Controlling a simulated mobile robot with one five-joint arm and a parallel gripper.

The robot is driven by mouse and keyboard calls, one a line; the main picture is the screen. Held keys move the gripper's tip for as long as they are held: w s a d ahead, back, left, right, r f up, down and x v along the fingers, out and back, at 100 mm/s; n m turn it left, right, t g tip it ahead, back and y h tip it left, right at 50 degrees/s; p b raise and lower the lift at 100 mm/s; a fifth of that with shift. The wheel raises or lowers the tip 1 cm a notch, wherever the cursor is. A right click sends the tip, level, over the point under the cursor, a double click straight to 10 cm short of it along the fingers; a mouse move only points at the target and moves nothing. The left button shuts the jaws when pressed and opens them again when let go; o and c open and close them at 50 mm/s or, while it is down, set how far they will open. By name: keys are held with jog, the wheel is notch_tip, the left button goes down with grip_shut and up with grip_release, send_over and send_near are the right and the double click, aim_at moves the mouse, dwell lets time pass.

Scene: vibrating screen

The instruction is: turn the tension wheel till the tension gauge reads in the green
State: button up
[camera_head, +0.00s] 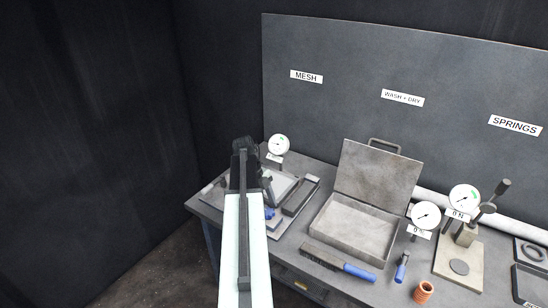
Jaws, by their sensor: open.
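My arm reaches forward over the left end of the bench, and my dark gripper (243,152) is at its far end, near the mesh frame. Its jaws are open, though the fingertips are mostly hidden behind the wrist. A round white gauge (278,145) with a small green arc stands just right of my gripper, at the back of the bench under the MESH label. Its needle is too small to read surely. I cannot make out the tension wheel; my arm and gripper cover part of that area. A grey frame (286,186) lies partly behind my arm.
An open metal case (352,222) stands right of my arm, with a blue-handled tool (338,261) before it. Two more gauges (425,215) (464,197), a press stand (468,233) and a copper spring (424,291) are at right. A dark wall closes the left side.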

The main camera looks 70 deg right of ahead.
jog(key=shift+r+p, duration=2.3)
jog(key=shift+r, duration=0.35)
jog(key=shift+f, duration=0.1)
jog(key=o, duration=0.3)
jog(key=p+v, duration=0.5)
jog(key=v, duration=0.1)
